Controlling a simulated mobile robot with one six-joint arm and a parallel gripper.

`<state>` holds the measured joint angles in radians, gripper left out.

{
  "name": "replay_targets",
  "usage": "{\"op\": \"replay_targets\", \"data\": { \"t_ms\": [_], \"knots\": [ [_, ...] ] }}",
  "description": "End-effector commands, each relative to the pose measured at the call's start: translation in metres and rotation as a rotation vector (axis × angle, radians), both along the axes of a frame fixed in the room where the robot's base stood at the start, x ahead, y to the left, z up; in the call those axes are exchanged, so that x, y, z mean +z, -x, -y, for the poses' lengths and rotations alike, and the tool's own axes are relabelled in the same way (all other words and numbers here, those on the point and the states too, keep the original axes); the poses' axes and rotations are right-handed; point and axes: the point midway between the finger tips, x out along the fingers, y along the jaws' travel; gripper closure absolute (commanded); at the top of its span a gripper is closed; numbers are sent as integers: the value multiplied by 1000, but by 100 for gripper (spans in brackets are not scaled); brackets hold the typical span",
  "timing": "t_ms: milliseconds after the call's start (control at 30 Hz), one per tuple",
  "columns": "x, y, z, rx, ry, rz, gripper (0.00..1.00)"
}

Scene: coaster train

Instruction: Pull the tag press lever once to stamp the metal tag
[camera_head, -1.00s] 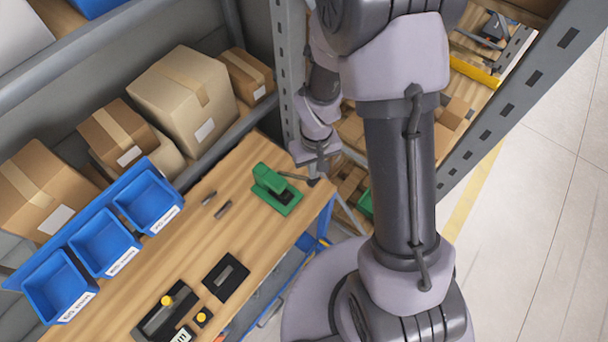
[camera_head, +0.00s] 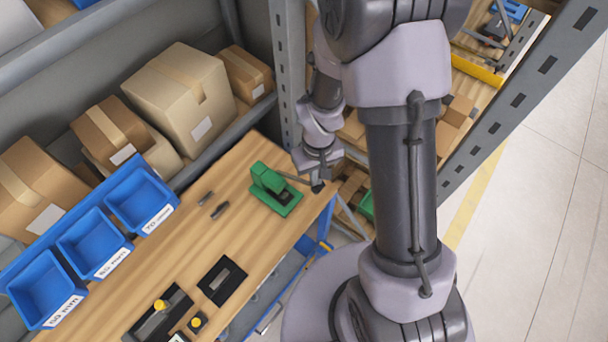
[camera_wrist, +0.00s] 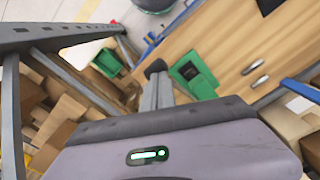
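The green tag press (camera_head: 268,180) stands on the wooden bench near its right end. It also shows in the wrist view (camera_wrist: 200,80). Its dark lever (camera_head: 294,178) sticks out to the right and ends in a black knob (camera_head: 318,188), which also shows in the wrist view (camera_wrist: 155,67). My gripper (camera_head: 320,180) is at the knob, right of the press. In the wrist view its two fingers (camera_wrist: 158,80) lie close together, with the knob at their tips. Whether the lever is between them is hidden. I cannot make out the metal tag in the press.
Two small metal pieces (camera_head: 212,205) lie left of the press. Black fixtures (camera_head: 222,280) sit nearer on the bench. Blue bins (camera_head: 93,243) line its left side, with cardboard boxes (camera_head: 180,95) behind. A grey rack post (camera_head: 287,75) stands close to my arm.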

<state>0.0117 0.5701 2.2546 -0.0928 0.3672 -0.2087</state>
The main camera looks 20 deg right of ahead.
Motion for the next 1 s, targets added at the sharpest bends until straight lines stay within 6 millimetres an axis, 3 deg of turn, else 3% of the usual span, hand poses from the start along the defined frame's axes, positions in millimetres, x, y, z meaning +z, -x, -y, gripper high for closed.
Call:
{"op": "replay_targets", "data": {
  "t_ms": [1000],
  "knots": [
    [-27,4,3,0,0,1,100]
  ]
}}
